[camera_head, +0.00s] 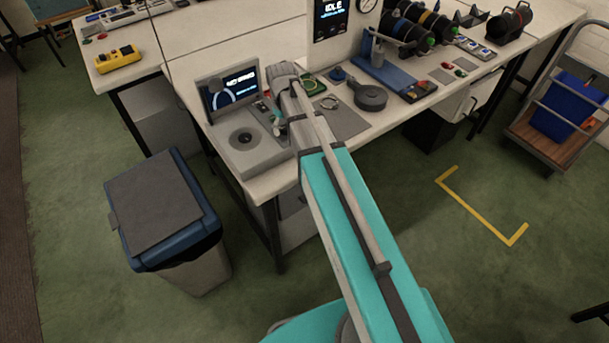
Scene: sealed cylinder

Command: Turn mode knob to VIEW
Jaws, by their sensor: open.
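A grey console (251,155) stands at the left front of the white workbench, with a lit screen (231,95) at its back. A round dark knob (243,137) sits on its top face. Its markings and setting are too small to read, so I cannot tell whether it is the mode knob. My arm reaches from the bottom of the view to the bench just right of the console. My gripper (278,126) is small and partly hidden by the arm, beside the console's right side. It is open and appears apart from the knob.
A lidded bin (165,215) stands on the floor in front of the bench, at left.

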